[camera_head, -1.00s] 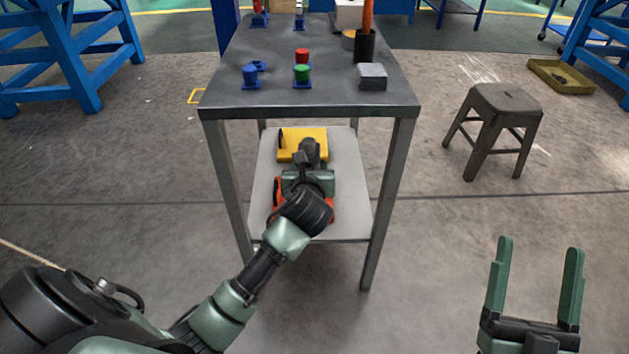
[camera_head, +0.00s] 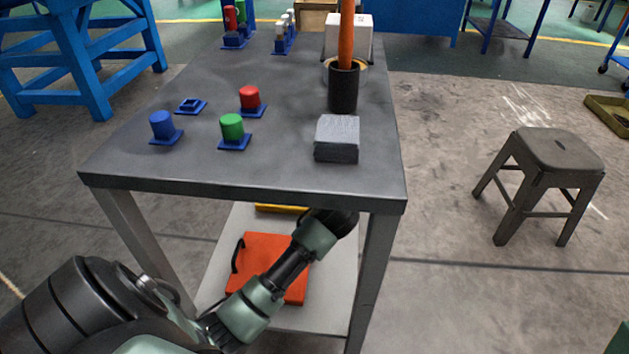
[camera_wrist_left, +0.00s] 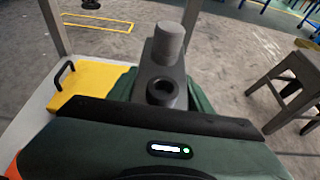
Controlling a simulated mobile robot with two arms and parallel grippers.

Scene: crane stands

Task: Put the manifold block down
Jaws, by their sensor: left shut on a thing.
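The manifold block (camera_wrist_left: 158,78) is dark grey, with a round hole in its top and a lighter grey cylinder (camera_wrist_left: 169,42) standing at its far end. My left gripper (camera_wrist_left: 160,98) is shut on it, with a green finger on either side. In the head view the tabletop hides the left gripper and the block; only my left arm shows, reaching over the lower shelf (camera_head: 222,258). The wrist view shows the block over the shelf's edge region; its height is unclear. Of my right gripper only a green tip (camera_head: 619,338) shows at the lower right corner.
On the tabletop (camera_head: 280,165) stand blue, green and red cylinders on blue bases, a grey block (camera_head: 337,138) and a black cup (camera_head: 343,88). An orange case (camera_head: 268,262) and a yellow case (camera_wrist_left: 98,85) lie on the shelf. A stool (camera_head: 545,165) stands right.

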